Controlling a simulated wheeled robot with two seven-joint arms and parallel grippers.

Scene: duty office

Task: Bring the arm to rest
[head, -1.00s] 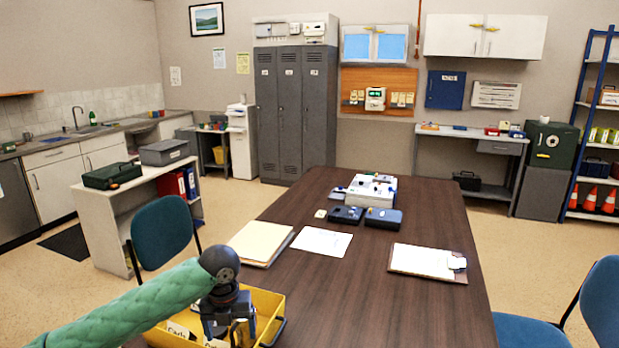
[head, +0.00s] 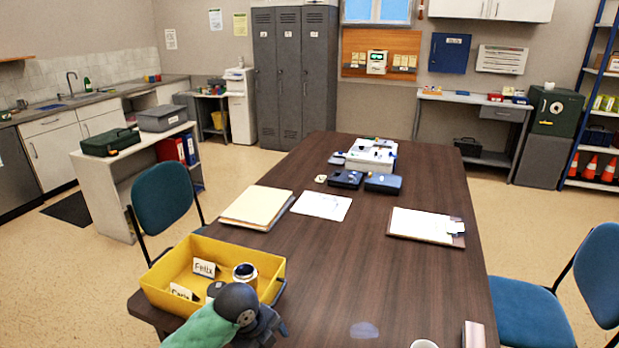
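My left arm comes in from the bottom left in a green padded sleeve. Its dark wrist shows at the near right corner of the yellow tray (head: 212,249). My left gripper (head: 262,330) is partly in view at the bottom, and its fingers are hidden or cut off, so I cannot tell if it is open or shut. The tray stands at the table's near left corner. My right arm and gripper are not in view.
The brown table (head: 400,290) has a clear middle. Folders (head: 257,206), a paper sheet (head: 321,205), dark cases (head: 383,183) and a clipboard (head: 425,225) lie farther back. A cup (head: 424,344) and a small upright block (head: 473,334) stand at the near edge. Blue chairs flank the table.

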